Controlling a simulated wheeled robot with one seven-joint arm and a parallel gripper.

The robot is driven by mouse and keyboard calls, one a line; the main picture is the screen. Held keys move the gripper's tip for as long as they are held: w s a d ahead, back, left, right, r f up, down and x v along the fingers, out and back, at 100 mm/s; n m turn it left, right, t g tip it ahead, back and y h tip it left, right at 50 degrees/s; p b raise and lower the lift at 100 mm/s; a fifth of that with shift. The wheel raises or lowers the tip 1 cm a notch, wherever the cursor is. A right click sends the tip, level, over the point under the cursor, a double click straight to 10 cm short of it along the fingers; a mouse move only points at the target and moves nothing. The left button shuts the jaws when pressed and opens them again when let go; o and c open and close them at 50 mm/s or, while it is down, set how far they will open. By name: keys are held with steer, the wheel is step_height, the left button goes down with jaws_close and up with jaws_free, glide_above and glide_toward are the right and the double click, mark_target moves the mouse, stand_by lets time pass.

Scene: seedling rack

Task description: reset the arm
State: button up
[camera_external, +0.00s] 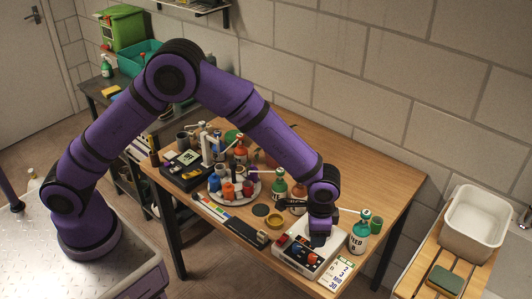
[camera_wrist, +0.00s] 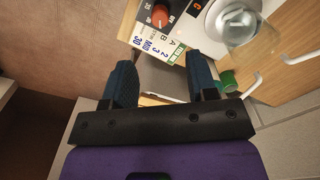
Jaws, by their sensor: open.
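My purple arm reaches from its base at the left over the wooden table (camera_external: 360,185). My gripper (camera_external: 319,240) points down near the table's front right, over or just beside a white device with knobs (camera_external: 297,257). The external view does not show clearly whether it touches the device. In the wrist view my gripper (camera_wrist: 162,62) has its two dark fingers spread apart, with nothing held between them. Past the fingertips are a number card (camera_wrist: 155,42) and a red knob (camera_wrist: 160,16).
A green-capped bottle (camera_external: 361,232) stands right of my gripper. Several bottles and a round white tray (camera_external: 234,198) crowd the left and middle of the table. A white bin (camera_external: 476,218) stands on a slatted bench at the right. The table's back right is clear.

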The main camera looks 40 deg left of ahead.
stand_by(0.4)
steer(key=w+a+r+n+t+h, duration=0.15)
steer(key=a+r+n, duration=0.25)
steer(key=a+r, duration=2.2)
steer(key=s+a+r+n+t, duration=0.1)
steer(key=s+a+r+n, duration=0.1)
steer(key=s+a, duration=0.5)
steer(key=s+a+r+n+t, duration=0.1)
steer(key=s+a+r, duration=0.2)
steer(key=a, duration=0.7)
steer(key=s+a+f+n+t+y, duration=0.1)
steer(key=s+a+n, duration=0.2)
steer(key=s+a, duration=0.5)
steer(key=s, duration=0.4)
steer(key=shift+s+a+f, duration=0.15)
steer(key=shift+a+f, duration=0.1)
